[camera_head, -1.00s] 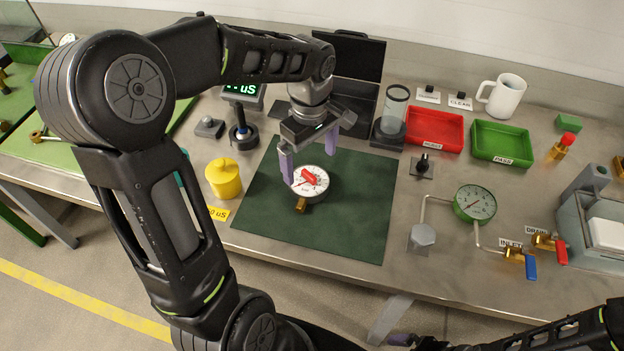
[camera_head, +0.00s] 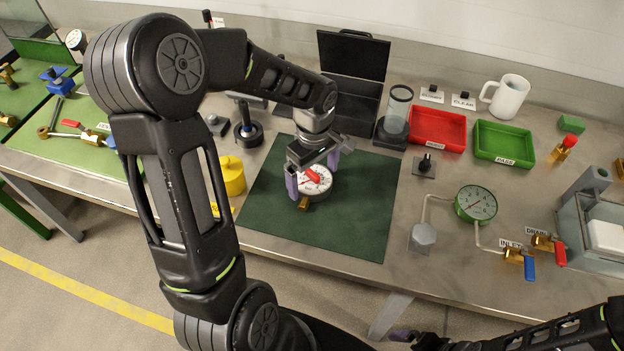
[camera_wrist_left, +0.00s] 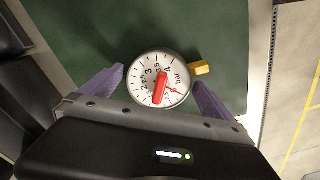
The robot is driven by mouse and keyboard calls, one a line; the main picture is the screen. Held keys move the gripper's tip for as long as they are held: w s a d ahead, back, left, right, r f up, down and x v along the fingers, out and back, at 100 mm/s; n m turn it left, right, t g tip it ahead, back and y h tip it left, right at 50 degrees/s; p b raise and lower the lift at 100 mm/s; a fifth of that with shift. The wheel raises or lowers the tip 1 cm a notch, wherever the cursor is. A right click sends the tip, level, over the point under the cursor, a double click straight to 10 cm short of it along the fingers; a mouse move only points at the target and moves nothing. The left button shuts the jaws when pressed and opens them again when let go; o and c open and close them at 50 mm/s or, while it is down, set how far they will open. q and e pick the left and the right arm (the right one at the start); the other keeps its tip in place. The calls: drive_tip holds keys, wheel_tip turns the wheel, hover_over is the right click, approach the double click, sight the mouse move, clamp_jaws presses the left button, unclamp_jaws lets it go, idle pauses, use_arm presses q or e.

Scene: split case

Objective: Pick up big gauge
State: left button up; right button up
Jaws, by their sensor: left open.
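The big gauge (camera_head: 316,186) lies face up on the dark green mat (camera_head: 345,222). It has a white dial, a red bar across the dial and a brass fitting toward the front of the table. My left gripper (camera_head: 312,178) is open over it, with one purple finger to each side. In the left wrist view the gauge (camera_wrist_left: 160,80) sits between and slightly beyond the fingertips of my left gripper (camera_wrist_left: 158,78), with the brass stem pointing right. I cannot tell whether the fingers touch it. My right gripper (camera_head: 405,338) shows only partly at the bottom edge, and its jaws are unclear.
A yellow weight-like pot (camera_head: 232,176) stands left of the mat. An open black case (camera_head: 352,95) is behind it. Red (camera_head: 437,128) and green (camera_head: 503,144) trays stand at back right. A green-rimmed gauge (camera_head: 475,204) on piping stands at right. The mat's front is clear.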

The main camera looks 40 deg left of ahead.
use_arm(q)
drive_tip(key=shift+f, duration=0.6)
drive_tip(key=shift+c, duration=0.3)
drive_tip(key=c, duration=1.6)
drive_tip(key=shift+o, duration=0.2)
wheel_tip(320, 180, up, 10)
drive_tip(key=shift+r+b, duration=0.1)
drive_tip(key=shift+b, duration=0.6)
